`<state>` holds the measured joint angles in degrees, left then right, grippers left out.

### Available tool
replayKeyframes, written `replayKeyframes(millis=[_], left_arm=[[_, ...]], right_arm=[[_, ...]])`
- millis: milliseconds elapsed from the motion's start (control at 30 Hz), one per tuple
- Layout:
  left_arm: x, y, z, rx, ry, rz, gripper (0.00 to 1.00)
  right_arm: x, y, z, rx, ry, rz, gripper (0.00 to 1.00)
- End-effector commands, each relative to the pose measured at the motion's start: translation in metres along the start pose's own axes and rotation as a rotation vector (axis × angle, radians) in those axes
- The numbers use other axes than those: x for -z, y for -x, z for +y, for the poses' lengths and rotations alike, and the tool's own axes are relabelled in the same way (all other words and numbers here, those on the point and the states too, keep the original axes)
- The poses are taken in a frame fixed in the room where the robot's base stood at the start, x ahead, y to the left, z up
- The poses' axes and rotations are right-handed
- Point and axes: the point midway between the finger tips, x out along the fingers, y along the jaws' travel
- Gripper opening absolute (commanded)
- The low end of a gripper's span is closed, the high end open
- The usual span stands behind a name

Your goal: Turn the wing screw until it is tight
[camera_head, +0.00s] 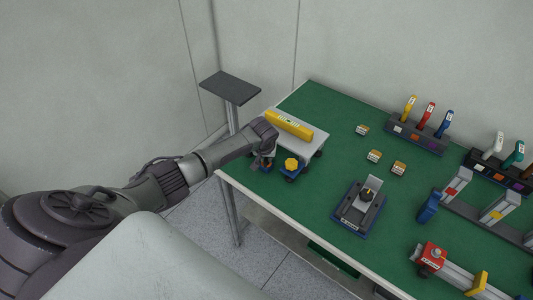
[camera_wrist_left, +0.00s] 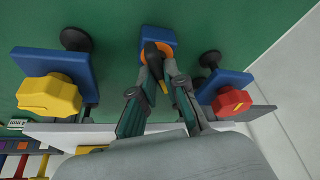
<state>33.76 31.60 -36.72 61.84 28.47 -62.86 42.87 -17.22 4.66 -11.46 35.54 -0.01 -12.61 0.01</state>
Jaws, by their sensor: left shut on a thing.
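My left gripper (camera_head: 263,160) is at the left end of the white frame (camera_head: 305,143) on the green table. In the left wrist view my left gripper (camera_wrist_left: 157,75) has its two fingers closed around a dark and orange screw piece (camera_wrist_left: 153,56), which I take to be the wing screw. This piece stands in front of a small blue block (camera_wrist_left: 158,36) and is partly hidden by the fingers. A yellow knob (camera_wrist_left: 50,96) on a blue block is to its left, and a red knob (camera_wrist_left: 232,102) on another blue block to its right. My right gripper is not in view.
A yellow bar (camera_head: 289,125) lies on the white frame. A dark fixture with a knob (camera_head: 361,205), small labelled blocks (camera_head: 374,156) and a rack of coloured handles (camera_head: 417,131) stand to the right. A dark stand (camera_head: 230,88) is behind the table's left edge.

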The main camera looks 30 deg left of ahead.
Motion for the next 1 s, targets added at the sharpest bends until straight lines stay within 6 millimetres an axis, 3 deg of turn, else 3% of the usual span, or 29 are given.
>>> replayKeyframes(millis=[500,1000], left_arm=[[0.0006,-0.0007,-0.0026,-0.149,-0.360,0.000,0.00],[0.0009,-0.0002,-0.0025,-0.190,-0.462,-0.001,0.00]], right_arm=[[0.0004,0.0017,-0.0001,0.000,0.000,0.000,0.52],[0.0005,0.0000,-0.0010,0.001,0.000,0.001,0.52]])
